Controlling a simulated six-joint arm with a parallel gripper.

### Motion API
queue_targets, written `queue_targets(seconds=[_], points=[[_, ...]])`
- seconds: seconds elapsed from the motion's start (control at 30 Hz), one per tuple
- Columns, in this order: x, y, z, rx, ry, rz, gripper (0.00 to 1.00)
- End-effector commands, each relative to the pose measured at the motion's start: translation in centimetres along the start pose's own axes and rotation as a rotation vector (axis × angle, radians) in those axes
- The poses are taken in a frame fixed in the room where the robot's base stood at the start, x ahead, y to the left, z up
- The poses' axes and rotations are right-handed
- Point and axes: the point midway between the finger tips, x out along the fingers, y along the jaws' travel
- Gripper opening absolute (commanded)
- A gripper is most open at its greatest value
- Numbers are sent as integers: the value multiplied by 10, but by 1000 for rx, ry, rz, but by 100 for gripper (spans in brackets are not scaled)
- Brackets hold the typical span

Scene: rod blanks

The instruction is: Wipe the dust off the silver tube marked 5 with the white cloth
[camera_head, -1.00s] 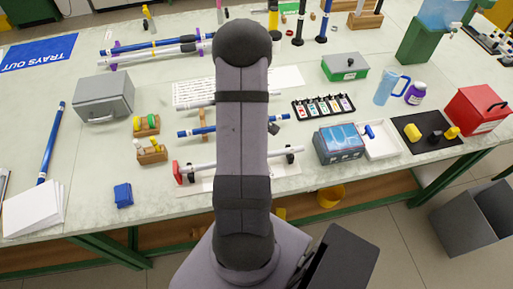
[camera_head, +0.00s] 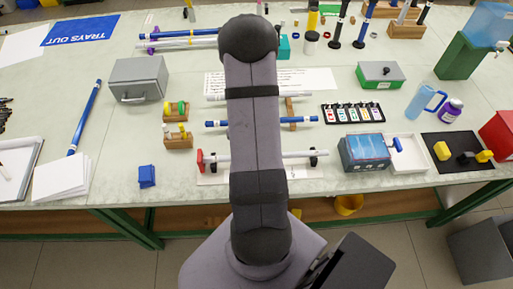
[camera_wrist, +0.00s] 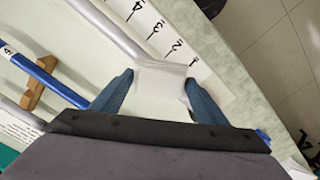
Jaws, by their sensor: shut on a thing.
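My gripper (camera_wrist: 158,98) is shut on the white cloth (camera_wrist: 162,80), seen between its blue fingers in the wrist view. The cloth lies at the near end of the visible silver tube (camera_wrist: 112,30) and hides the tube there. I cannot tell whether it wraps around the tube. In the head view a silver tube (camera_head: 300,155) lies along the front of the table, with a red piece (camera_head: 200,160) at its left end. My arm hides its middle, and my gripper and the cloth too. No mark 5 or dust is readable.
A white strip (camera_wrist: 196,62) with numbers lies beside the tube. A blue tube (camera_wrist: 45,80) marked 4 rests on a wooden support (camera_wrist: 36,88). The table's front edge is close on the right in the wrist view. A blue-topped box (camera_head: 364,152) stands right of the tube.

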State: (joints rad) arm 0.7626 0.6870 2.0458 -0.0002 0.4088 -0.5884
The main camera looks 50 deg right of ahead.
Motion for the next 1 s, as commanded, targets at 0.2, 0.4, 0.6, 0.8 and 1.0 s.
queue_targets(seconds=[0.2, 0.4, 0.6, 0.8, 1.0], points=[[-7, -12, -8, 0, -1, -1, 46], [-35, -12, -8, 0, 0, 0, 46], [-54, -12, -8, 0, 0, 0, 46], [-71, -12, -8, 0, 0, 0, 46], [-81, -12, -7, 0, 0, 0, 46]])
